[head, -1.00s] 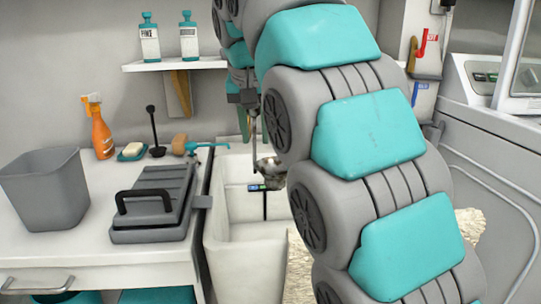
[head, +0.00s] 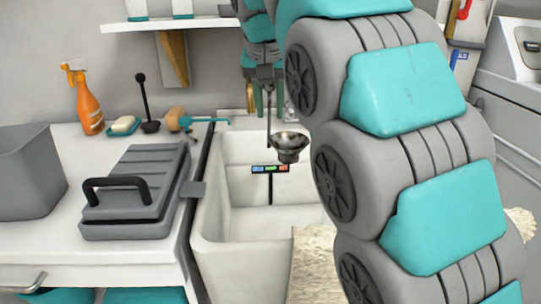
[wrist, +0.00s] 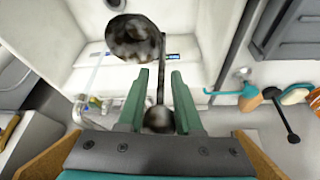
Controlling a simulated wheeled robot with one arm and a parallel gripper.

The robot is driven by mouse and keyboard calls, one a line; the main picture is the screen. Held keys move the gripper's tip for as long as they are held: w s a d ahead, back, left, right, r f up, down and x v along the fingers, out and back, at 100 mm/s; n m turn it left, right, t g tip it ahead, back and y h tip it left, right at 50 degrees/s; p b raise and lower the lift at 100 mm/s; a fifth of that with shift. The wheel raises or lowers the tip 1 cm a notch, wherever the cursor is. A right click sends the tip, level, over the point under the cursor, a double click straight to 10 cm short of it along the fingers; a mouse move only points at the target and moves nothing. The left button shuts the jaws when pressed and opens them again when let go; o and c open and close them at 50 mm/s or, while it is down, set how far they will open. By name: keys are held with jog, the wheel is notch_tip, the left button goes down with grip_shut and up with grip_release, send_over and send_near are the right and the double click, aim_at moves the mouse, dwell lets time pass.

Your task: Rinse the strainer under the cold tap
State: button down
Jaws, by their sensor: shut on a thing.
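The strainer (head: 289,147) is a small dark metal bowl on a thin upright handle, hanging over the sink. My gripper (head: 266,92) is above it, shut on the upper end of the handle. In the wrist view, the green fingers of my gripper (wrist: 160,85) hold the handle, and the mottled bowl of the strainer (wrist: 132,38) is beyond them. I cannot clearly make out the tap.
Left of the sink, the counter (head: 60,240) holds a grey lidded case (head: 140,190), a grey bin (head: 25,170), an orange spray bottle (head: 86,100), soap (head: 122,125) and a plunger-like tool (head: 147,110). A shelf (head: 175,24) is above.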

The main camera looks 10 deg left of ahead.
aim_at(270, 141)
notch_tip(270, 141, down, 9)
jog(key=b, duration=0.3)
jog(key=shift+f, duration=0.1)
jog(key=shift+f+b, duration=0.3)
jog(key=shift+f, duration=0.05)
jog(key=w+d+f+p, duration=0.2)
jog(key=w+d, duration=0.4)
jog(key=w, duration=0.6)
jog(key=shift+d+f+p, duration=0.3)
jog(key=shift+d+p, duration=0.05)
jog(key=shift+d, duration=0.05)
jog(key=shift+w, duration=0.1)
jog(key=shift+d, duration=0.15)
jog(key=shift+s+d, duration=0.25)
jog(key=shift+d, duration=0.15)
jog(key=shift+a, duration=0.15)
